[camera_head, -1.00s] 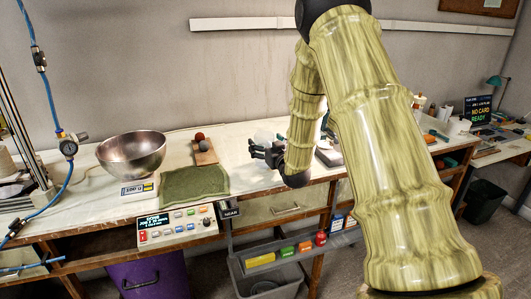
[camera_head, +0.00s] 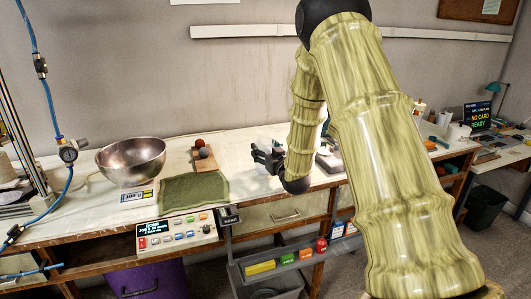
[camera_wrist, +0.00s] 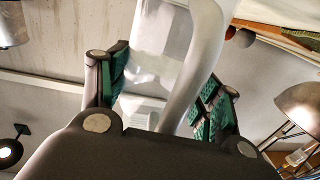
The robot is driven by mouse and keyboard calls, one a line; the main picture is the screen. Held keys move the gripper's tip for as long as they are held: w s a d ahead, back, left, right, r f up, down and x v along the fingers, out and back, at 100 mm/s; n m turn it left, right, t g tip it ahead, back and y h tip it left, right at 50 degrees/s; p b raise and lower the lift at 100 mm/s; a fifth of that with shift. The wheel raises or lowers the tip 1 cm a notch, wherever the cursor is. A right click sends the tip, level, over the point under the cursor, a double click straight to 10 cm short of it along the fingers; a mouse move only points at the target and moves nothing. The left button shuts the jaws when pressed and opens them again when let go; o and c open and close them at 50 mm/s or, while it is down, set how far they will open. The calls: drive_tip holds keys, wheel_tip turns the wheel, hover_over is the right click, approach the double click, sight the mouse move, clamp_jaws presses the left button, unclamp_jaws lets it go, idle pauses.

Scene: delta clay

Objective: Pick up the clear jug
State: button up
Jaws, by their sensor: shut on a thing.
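The clear jug (camera_wrist: 165,35) is a pale, see-through vessel in the wrist view. A thick whitish curved part of it, probably the handle, runs down between my fingers. My gripper (camera_wrist: 163,90) is shut on the jug, with the green-padded fingers on either side of it. In the head view my gripper (camera_head: 262,158) is over the bench, right of the green mat. The jug can hardly be made out there, against the pale wall and bench. I cannot tell whether its base touches the bench.
The bench (camera_head: 232,160) holds a metal bowl (camera_head: 131,160) on a scale, a green mat (camera_head: 195,189) and a wooden board (camera_head: 209,160) with two balls, all left of my gripper. A control box (camera_head: 176,233) sits at the front edge. My arm hides bench items to the right.

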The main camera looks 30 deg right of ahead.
drive_tip(key=shift+r, duration=1.5)
drive_tip(key=shift+s+a+r+b, duration=0.15)
drive_tip(key=shift+a+r+b, duration=0.05)
drive_tip(key=shift+b, duration=0.1)
drive_tip(key=shift+s+a+r+b, duration=0.2)
drive_tip(key=shift+s+a+b, duration=0.15)
drive_tip(key=shift+s+a, duration=1.35)
drive_tip(key=shift+s+a+r+b, duration=0.25)
drive_tip(key=shift+s+a+b, duration=0.05)
drive_tip(key=shift+s+a, duration=1.35)
drive_tip(key=shift+s+a+r+b, duration=0.2)
drive_tip(key=shift+s+a+b, duration=0.15)
drive_tip(key=shift+s+a, duration=1.7)
drive_tip(key=shift+s, duration=0.1)
drive_tip(key=shift+s, duration=0.1)
